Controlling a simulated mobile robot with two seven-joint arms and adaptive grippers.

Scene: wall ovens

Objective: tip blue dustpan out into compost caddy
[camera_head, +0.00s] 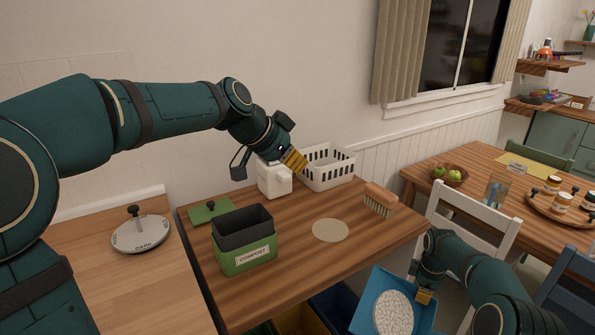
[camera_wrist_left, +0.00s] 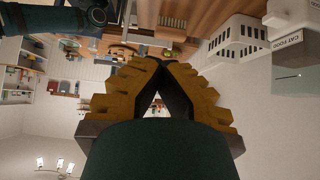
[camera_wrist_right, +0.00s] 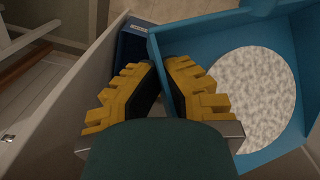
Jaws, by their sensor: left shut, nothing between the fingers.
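The blue dustpan (camera_head: 368,308) is at the lower right in the head view, beyond the table's front edge, with a pale speckled round heap (camera_head: 393,313) in it. My right gripper (camera_head: 424,296) is shut on the dustpan's edge; in the right wrist view the fingers (camera_wrist_right: 163,68) straddle its blue wall (camera_wrist_right: 200,32). The green compost caddy (camera_head: 246,262), labelled COMPOST, stands upright on the table, open, its dark inside showing. Its contents are not visible. My left gripper (camera_head: 293,160) is shut and empty above the white box, behind and right of the caddy.
A green lid (camera_head: 208,211) lies behind-left of the caddy. A white cat food box (camera_head: 274,182), white basket (camera_head: 338,178) and brush (camera_head: 380,200) stand farther back. A flat beige disc (camera_head: 330,230) lies mid-table. A white chair (camera_head: 470,233) stands right. Bins (camera_head: 300,322) sit below the table edge.

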